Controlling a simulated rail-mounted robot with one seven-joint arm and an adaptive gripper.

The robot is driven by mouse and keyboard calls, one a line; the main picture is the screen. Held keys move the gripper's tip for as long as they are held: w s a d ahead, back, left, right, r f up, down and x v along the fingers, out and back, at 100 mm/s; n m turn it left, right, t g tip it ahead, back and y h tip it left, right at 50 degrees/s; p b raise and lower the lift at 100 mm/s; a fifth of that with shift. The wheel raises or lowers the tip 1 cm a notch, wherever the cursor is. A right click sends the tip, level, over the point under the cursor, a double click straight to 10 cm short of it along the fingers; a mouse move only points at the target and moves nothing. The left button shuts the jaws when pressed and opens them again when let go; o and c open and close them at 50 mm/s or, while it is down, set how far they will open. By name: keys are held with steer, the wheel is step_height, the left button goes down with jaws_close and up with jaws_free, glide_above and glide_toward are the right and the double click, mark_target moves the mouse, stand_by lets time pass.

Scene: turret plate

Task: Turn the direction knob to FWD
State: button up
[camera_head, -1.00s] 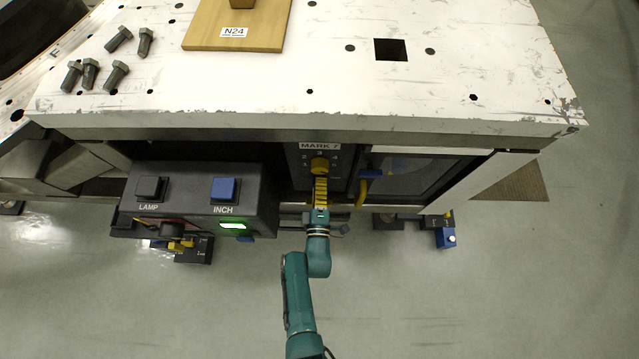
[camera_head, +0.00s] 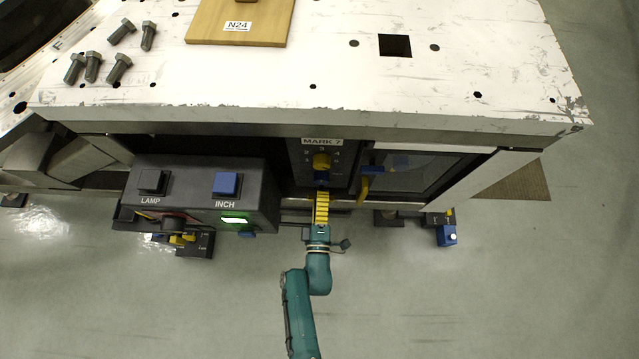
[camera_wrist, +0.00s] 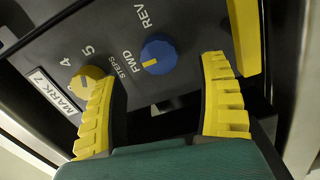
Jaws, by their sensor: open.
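The direction knob is blue with a yellow pointer mark, and it shows in the wrist view (camera_wrist: 160,52) on a dark panel. Its pointer mark is turned toward the printed FWD (camera_wrist: 130,56) label; REV (camera_wrist: 143,15) is printed apart from it. In the head view a small part of the blue knob (camera_head: 321,178) shows below the yellow knob. My gripper (camera_head: 322,194) has yellow ridged fingers and is open in front of the panel. In the wrist view the fingers of my gripper (camera_wrist: 157,74) stand wide apart on either side of the blue knob, holding nothing.
A yellow numbered knob (camera_wrist: 88,80) sits beside the blue knob, near my left finger. A yellow handle (camera_head: 364,188) with a blue mount is close on the right. The control box (camera_head: 258,195) with LAMP and INCH buttons juts out on the left. Open floor lies below.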

steer(key=s, duration=0.6)
steer(key=shift+s, duration=0.25)
